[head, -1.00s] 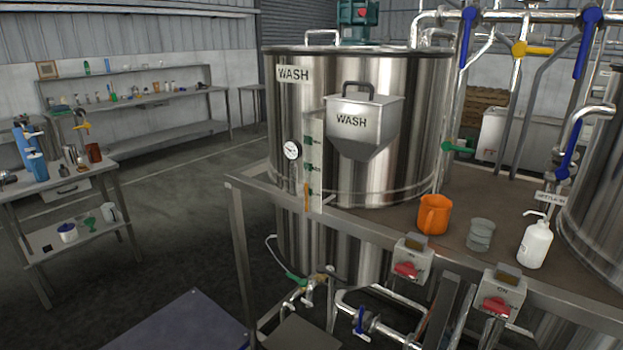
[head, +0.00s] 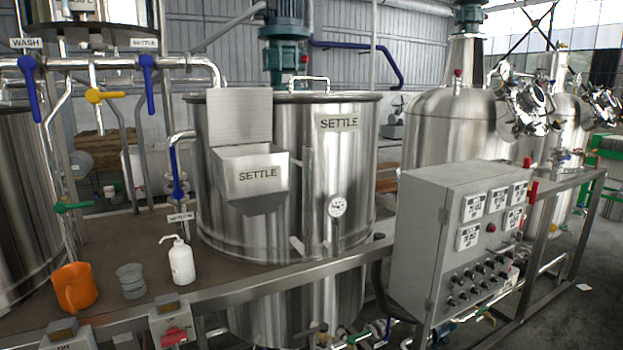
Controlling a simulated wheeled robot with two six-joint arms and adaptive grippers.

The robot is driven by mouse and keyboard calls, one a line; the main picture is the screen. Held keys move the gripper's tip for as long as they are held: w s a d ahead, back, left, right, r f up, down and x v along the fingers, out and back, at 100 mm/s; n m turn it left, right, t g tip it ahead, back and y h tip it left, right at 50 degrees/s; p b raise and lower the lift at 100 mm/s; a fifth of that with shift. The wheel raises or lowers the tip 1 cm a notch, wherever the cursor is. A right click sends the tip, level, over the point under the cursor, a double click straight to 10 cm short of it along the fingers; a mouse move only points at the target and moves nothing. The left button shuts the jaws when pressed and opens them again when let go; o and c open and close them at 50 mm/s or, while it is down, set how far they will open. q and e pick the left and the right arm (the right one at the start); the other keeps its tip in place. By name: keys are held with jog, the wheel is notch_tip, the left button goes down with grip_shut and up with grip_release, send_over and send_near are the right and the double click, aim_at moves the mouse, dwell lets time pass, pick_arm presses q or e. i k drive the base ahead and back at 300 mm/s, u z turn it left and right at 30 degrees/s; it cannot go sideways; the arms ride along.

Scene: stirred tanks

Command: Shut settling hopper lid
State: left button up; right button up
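The settling hopper (head: 262,174) is a steel box labelled SETTLE with a tapered bottom, fixed to the front of the settling tank (head: 345,165). Its lid (head: 239,117) is a flat square plate standing upright behind the hopper's mouth, so the hopper is open. The lid leans close to the tank wall. Neither of my grippers shows in the head view.
An orange jug (head: 76,288), a grey-green beaker (head: 132,281) and a white wash bottle (head: 181,262) stand on the deck (head: 120,245) left of the tank. A grey control box (head: 455,250) stands to the right. Pipes with blue-handled valves (head: 148,82) run at upper left.

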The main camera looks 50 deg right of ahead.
aim_at(235, 116)
jog(key=z, duration=0.45)
jog(key=k, duration=0.1)
jog(key=z, duration=2.9)
jog(key=i, duration=1.2)
jog(key=u, duration=2)
